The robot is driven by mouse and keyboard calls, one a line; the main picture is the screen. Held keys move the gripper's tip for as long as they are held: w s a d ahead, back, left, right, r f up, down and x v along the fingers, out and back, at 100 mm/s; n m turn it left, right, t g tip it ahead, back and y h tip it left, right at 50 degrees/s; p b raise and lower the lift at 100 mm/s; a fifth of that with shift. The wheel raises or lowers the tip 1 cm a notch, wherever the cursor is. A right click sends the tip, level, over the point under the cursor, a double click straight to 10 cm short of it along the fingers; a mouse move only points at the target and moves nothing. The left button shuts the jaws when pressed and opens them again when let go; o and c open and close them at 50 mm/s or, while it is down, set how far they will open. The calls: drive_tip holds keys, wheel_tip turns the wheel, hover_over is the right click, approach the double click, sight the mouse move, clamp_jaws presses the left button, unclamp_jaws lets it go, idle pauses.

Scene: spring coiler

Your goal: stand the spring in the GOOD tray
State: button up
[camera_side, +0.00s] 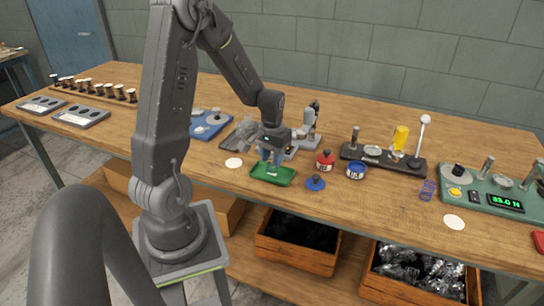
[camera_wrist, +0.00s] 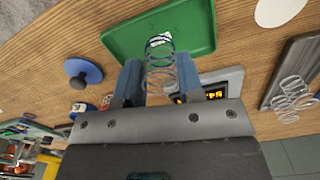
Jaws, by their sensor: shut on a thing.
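My gripper (camera_wrist: 158,62) is shut on a wire spring (camera_wrist: 160,50), which sits between its two blue fingers. The spring's far end shows against the green tray (camera_wrist: 197,25) in the wrist view. A small pale patch there may be the spring. I cannot tell whether the spring touches the tray floor. No GOOD label is readable on the tray.
A blue knobbed disc (camera_side: 315,183), a red pot (camera_side: 325,160) and a blue pot (camera_side: 356,169) stand right of the tray. A grey tray with loose springs (camera_wrist: 292,95) lies beside it. A purple spring (camera_side: 428,189) stands farther right. The table's front edge is close.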

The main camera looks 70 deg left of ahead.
drive_tip(key=shift+f, duration=0.85)
idle(0.5)
drive_tip(key=o, duration=0.8)
drive_tip(key=shift+o, duration=0.5)
drive_tip(key=shift+o, duration=1.1)
drive_tip(key=shift+r, duration=0.15)
drive_tip(key=shift+r, duration=4.4)
